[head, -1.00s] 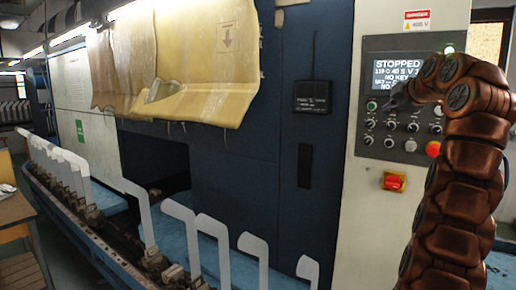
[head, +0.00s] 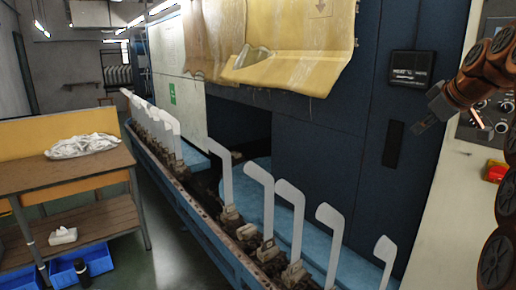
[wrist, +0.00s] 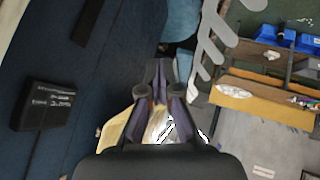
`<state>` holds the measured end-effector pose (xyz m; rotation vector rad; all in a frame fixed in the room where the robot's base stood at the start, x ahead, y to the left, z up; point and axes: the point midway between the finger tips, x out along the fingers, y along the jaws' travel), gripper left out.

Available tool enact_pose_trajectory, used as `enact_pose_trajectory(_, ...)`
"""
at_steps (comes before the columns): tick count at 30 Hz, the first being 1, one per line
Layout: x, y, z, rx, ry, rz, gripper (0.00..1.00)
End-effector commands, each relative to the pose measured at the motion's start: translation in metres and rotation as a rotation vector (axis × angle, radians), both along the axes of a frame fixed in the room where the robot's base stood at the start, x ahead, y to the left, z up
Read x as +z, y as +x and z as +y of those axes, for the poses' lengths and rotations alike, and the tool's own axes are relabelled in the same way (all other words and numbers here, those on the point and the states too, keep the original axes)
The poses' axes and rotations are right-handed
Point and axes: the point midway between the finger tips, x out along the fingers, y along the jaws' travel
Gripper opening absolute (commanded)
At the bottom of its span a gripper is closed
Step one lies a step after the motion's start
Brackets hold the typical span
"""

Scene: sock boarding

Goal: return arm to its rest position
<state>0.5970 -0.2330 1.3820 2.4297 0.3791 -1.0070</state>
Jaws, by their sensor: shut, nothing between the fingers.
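My copper-coloured arm enters the head view from the right edge. My gripper (head: 430,116) points left and down in front of the dark blue machine panel (head: 372,125), clear of anything held. In the wrist view my gripper (wrist: 158,68) shows its dark fingers drawn together at the middle, empty. The control panel (head: 480,118) is partly hidden behind my arm at the right. A red switch (head: 496,172) shows below it at the edge.
White sock boards (head: 294,215) stand in a row along the blue machine rail. Yellow cloth (head: 285,50) hangs above. A wooden table (head: 60,170) with pale socks (head: 82,146) stands left. Blue bins (head: 62,274) sit beneath. Floor between table and rail is clear.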

Motion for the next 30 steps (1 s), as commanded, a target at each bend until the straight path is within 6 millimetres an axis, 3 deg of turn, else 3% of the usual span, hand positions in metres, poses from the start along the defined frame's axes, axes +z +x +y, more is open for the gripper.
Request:
enact_pose_trajectory(3,-0.022,-0.010,0.035,-0.017,0.062,0.070,0.00)
enact_pose_trajectory(14,-0.096,-0.065,0.124,-0.106,0.193,0.301,0.00)
enact_pose_trajectory(23,-0.163,-0.136,0.182,-0.204,0.236,0.496,0.00)
enact_pose_trajectory(30,-0.217,-0.206,0.214,-0.297,0.231,0.637,0.00)
